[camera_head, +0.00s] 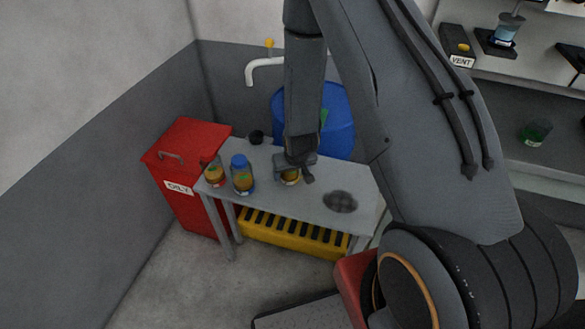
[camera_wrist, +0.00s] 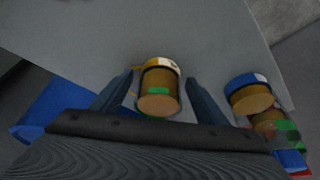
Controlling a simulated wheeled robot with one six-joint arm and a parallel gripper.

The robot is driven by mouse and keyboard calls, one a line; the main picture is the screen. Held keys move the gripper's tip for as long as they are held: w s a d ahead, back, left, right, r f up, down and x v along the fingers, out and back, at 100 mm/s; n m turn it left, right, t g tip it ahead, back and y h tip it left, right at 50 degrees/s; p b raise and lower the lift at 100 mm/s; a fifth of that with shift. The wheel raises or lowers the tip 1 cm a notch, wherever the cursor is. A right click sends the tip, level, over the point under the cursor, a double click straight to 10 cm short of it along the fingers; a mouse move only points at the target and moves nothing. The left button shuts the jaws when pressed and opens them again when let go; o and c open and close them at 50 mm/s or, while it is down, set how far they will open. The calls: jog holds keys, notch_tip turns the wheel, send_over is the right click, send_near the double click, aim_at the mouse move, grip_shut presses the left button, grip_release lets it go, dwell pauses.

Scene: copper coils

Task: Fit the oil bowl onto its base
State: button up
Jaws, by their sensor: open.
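An amber-filled clear bowl with a golden rim and a green mark (camera_wrist: 158,92), likely the oil bowl, sits on the grey table (camera_head: 270,190). It also shows in the head view (camera_head: 290,178), partly hidden by my gripper. My gripper (camera_head: 301,172) is open at the table top. In the wrist view, its fingers (camera_wrist: 161,80) stand on either side of the bowl, with a visible gap on the right; contact on the left is unclear. I cannot tell which thing is the bowl's base.
A blue-topped jar (camera_head: 242,175) and another amber jar (camera_head: 214,174) stand left of the bowl. A small black piece (camera_head: 256,137) is at the back; a dark round patch (camera_head: 340,202) lies right. A red bin (camera_head: 187,160) and blue drum (camera_head: 340,117) border the table.

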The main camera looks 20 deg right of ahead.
jog(key=s+r+g+b, duration=0.1)
jog(key=s+r, duration=0.9)
jog(key=r, duration=0.3)
jog(key=s+r+g, duration=0.2)
jog(key=s+r, duration=0.8)
jog(key=r, duration=0.3)
jog(key=shift+s+d+r+g+b, duration=0.2)
jog(key=shift+s+d+g+b, duration=0.1)
jog(key=shift+d+b, duration=0.1)
jog(key=shift+o, duration=0.5)
jog(key=shift+s+r, duration=0.1)
jog(key=shift+s, duration=0.05)
jog(key=m+t+y+b, duration=0.3)
jog(key=m+b, duration=0.8)
jog(key=m, duration=1.3)
send_over(297, 178)
jog(key=shift+g+y, duration=0.3)
jog(key=shift+g, duration=0.4)
notch_tip(297, 178, down, 19)
jog(key=shift+f, duration=0.15)
jog(key=shift+f+m, duration=0.25)
jog(key=shift+m, duration=0.15)
jog(key=x, duration=0.2)
jog(key=b+x, duration=0.1)
jog(key=x, duration=0.4)
jog(key=shift+w+d+f, duration=0.1)
jog(key=shift+w+f, duration=0.05)
jog(key=shift+w, duration=0.3)
